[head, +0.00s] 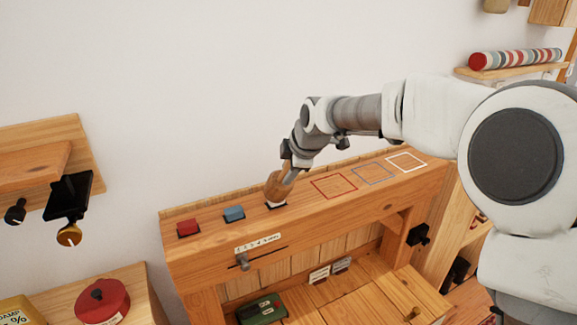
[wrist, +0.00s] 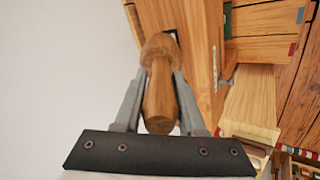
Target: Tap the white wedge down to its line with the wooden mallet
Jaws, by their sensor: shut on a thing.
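My gripper (head: 287,171) is shut on the wooden mallet (head: 275,188) above the top of the timber bench (head: 310,205). In the wrist view, my gripper (wrist: 160,78) has the mallet (wrist: 160,105) between its two fingers, with the wider end toward the bench top. Directly under the mallet is a small white piece, probably the white wedge (head: 277,205), at a dark slot. The mallet hides most of it, so I cannot tell its height, its line, or whether the mallet touches it. A red wedge (head: 188,228) and a blue wedge (head: 234,214) stand to the left.
Red (head: 334,186), blue-grey (head: 373,173) and white (head: 407,162) outlined squares lie empty on the bench top to the right. A slider (head: 243,262) with a numbered label is on the front.

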